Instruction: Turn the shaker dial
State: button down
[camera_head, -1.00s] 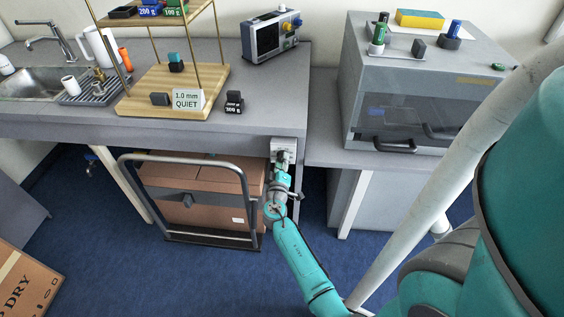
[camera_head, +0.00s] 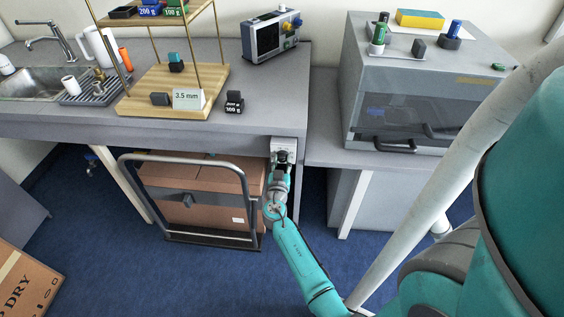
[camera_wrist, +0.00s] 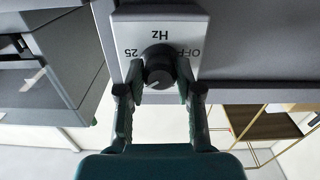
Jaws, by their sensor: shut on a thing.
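The shaker dial (camera_wrist: 158,68) is a black round knob with a pale pointer line. It sits on a light panel (camera_wrist: 122,26) marked Hz, OFF and 25, which looks upside down in the wrist view. The panel also shows at the bench's front edge in the head view (camera_head: 284,145). My gripper (camera_wrist: 160,90) has one finger on each side of the knob and is shut on it. In the head view my gripper (camera_head: 281,163) is small and partly hidden by my wrist. A white sign (camera_head: 187,98) on the wooden stand reads 3.5 mm.
A wooden stand (camera_head: 140,104) with brass posts and small weights is on the bench. A trolley (camera_head: 188,198) with cardboard boxes stands under the bench, left of my arm. A grey cabinet with a clear front (camera_head: 400,62) stands at right.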

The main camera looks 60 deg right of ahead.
jog(key=shift+f+m, duration=0.1)
jog(key=shift+m, duration=1.1)
jog(key=c, duration=0.8)
grip_release()
jog(key=shift+o, duration=0.2)
jog(key=v, duration=1.2)
